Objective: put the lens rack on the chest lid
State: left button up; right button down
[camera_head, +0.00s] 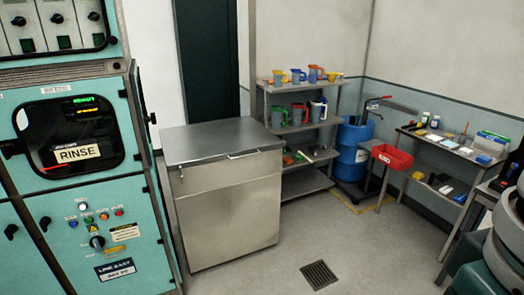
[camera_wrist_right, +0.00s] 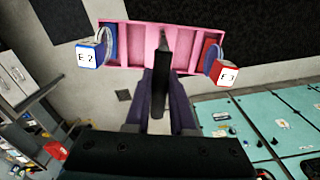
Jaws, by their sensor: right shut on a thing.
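The lens rack appears to be the pink tray with dividers (camera_wrist_right: 190,46) in the right wrist view. A white-and-blue tag reading E 2 hangs at its left end, and a white-and-red tag reading F 3 at its right end. My right gripper (camera_wrist_right: 162,78) is shut on the middle of the rack and holds it up in the air. The rack is outside the head view. The chest is a steel cabinet (camera_head: 232,220) in the head view, and its flat grey lid (camera_head: 208,141) is closed and bare. My left gripper is in neither view.
A teal rinse machine (camera_head: 140,215) stands left of the chest. A shelf with coloured jugs (camera_head: 300,129), a blue drum (camera_head: 350,158), a red bin (camera_head: 391,157) and a cluttered bench (camera_head: 450,147) are to its right. The floor before the chest is clear around a drain (camera_head: 319,274).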

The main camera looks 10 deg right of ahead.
aim_at(223, 143)
jog(key=i, duration=1.55)
jog(key=i+l+u, duration=0.1)
jog(key=i+u, duration=0.15)
jog(key=i, duration=0.25)
jog(key=i+l+u, duration=0.25)
jog(key=i, duration=0.25)
jog(key=i+l+u, duration=0.2)
jog(key=i, duration=0.3)
jog(key=i+l+u, duration=0.9)
jog(key=k+l, duration=0.1)
